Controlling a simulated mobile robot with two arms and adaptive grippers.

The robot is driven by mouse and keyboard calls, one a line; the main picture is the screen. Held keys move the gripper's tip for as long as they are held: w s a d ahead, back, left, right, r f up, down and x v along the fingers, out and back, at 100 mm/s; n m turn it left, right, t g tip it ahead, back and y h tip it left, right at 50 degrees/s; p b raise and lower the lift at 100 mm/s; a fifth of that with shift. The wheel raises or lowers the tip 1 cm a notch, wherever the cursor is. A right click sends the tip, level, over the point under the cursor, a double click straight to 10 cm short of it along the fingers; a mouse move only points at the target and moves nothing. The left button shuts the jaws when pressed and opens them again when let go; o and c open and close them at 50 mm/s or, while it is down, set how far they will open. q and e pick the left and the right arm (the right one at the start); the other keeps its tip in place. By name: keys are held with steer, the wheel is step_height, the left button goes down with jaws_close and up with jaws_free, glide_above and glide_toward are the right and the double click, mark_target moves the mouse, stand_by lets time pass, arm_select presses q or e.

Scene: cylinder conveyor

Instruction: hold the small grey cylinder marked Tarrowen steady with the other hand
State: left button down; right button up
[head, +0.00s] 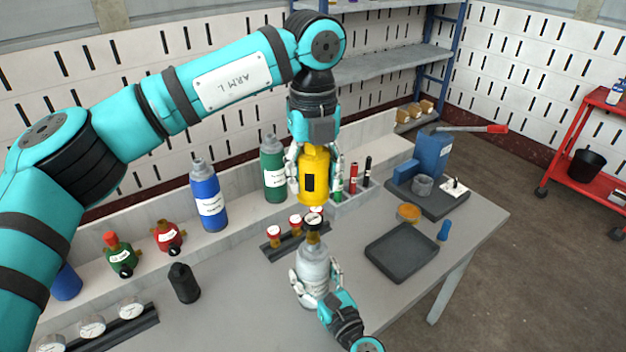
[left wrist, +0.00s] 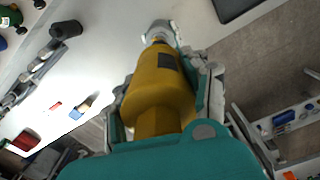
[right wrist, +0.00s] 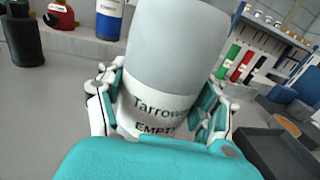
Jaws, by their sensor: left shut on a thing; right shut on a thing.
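The small grey cylinder (head: 313,262) stands upright near the middle of the workbench, a brass-coloured neck at its top. In the right wrist view its label (right wrist: 158,106) reads "Tarrow…" and "EMPT…", the ends cut off by the curve. My right gripper (head: 316,288) is shut around its body, a finger on each side. My left gripper (head: 314,188) is shut on a yellow tool (head: 315,168) held upright directly above the cylinder. The tool also shows in the left wrist view (left wrist: 160,92), in line with the cylinder's top. I cannot tell whether tool and neck touch.
Blue (head: 208,195) and green (head: 274,168) cylinders stand behind. A gauge rack (head: 284,240) is close behind the grey cylinder. A dark tray (head: 402,252) and a blue lever press (head: 432,155) are to the right. A black cylinder (head: 184,283) stands left. The bench's front middle is clear.

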mark_target(313, 154)
arm_select(q)
steer(key=shift+r, duration=2)
arm_select(e)
steer(key=o, duration=1.4)
